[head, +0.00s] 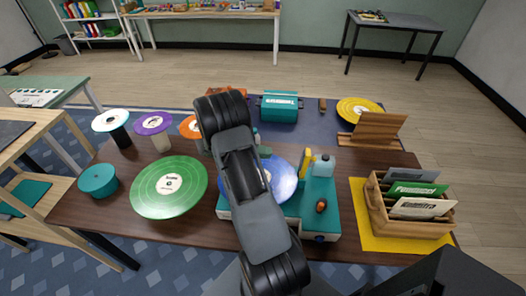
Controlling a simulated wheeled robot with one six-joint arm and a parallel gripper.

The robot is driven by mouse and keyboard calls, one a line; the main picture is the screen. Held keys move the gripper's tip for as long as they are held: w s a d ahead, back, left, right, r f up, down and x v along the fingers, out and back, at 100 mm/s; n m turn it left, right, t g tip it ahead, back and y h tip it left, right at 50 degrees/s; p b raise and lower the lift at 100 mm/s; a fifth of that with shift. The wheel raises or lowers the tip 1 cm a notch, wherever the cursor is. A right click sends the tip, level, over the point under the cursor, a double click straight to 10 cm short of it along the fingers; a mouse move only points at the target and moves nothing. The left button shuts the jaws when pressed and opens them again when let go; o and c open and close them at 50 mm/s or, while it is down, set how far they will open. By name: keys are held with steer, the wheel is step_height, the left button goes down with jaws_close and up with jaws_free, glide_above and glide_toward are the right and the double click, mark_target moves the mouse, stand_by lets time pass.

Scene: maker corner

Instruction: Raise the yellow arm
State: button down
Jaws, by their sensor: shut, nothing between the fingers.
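A yellow piece (305,164), which looks like the yellow arm, stands at the right edge of a blue disc (283,182). The disc lies on a turquoise player with a white base (322,228). A brown knob (321,206) sits on the player's right part. My gripper cannot be made out; my arm links cover that area. Whether anything touches the yellow piece cannot be told.
A pale blue bottle (323,164) stands close right of the yellow piece. A wooden rack (408,215) with cards stands at right on a yellow mat (375,242). A green disc (168,187) and a teal tin (98,180) are at left. A teal box (279,106) stands behind.

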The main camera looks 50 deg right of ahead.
mark_target(303, 155)
steer(key=p+x, duration=0.1)
steer(key=x, duration=0.9)
steer(key=shift+p, duration=0.4)
steer(key=shift+s, duration=0.1)
steer(key=s+r+p, duration=0.1)
steer(key=p, duration=0.1)
steer(key=shift+d+t+p, duration=0.3)
steer(key=shift+d, duration=0.05)
steer(key=shift+s+d+f+p, duration=0.1)
steer(key=shift+s+p, duration=0.05)
steer(key=shift+p, duration=0.25)
steer(key=shift+f, duration=0.2)
steer(key=shift+s+y, duration=0.1)
steer(key=shift+y, duration=0.2)
